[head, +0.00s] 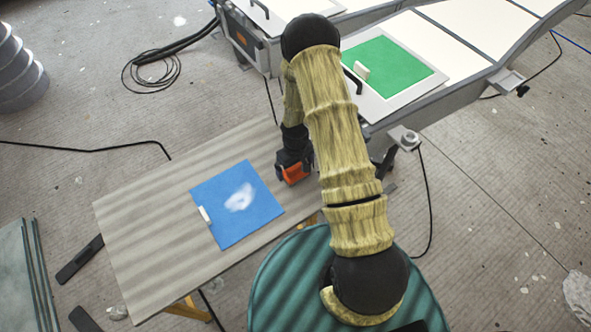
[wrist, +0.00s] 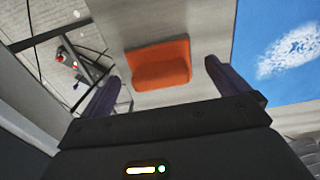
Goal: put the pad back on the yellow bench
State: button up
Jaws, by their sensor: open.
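The orange pad (wrist: 158,64) shows in the wrist view against the pale top of the bench (wrist: 190,20), close to the bench's edge. My gripper (wrist: 162,78) is open, with one dark finger on each side of the pad's near end and gaps between. In the head view the orange pad (head: 293,174) shows beside my dark wrist, at the right part of the bench (head: 150,225). The bench has a grey-beige top and yellow legs. My arm hides part of its right end, and the fingertips are hard to make out there.
A blue square sheet (head: 225,225) with a white smear and a small white tab lies on the bench. A green sheet (head: 400,72) lies on a white board on the long framed mould (head: 480,50) behind. Cables and dark bars lie on the floor. The bench's left part is bare.

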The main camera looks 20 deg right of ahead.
notch_tip(320, 180, up, 9)
jog(key=shift+r+b, duration=0.15)
jog(key=shift+b, duration=0.45)
notch_tip(320, 180, up, 11)
jog(key=m+t, duration=0.1)
send_over(296, 167)
jog(key=s, duration=0.5)
jog(key=s+a+r+m+t, duration=0.1)
jog(key=s+r+m, duration=0.1)
jog(key=s+r, duration=0.7)
jog(key=shift+s+m+t, duration=0.3)
jog(key=shift+a, duration=0.1)
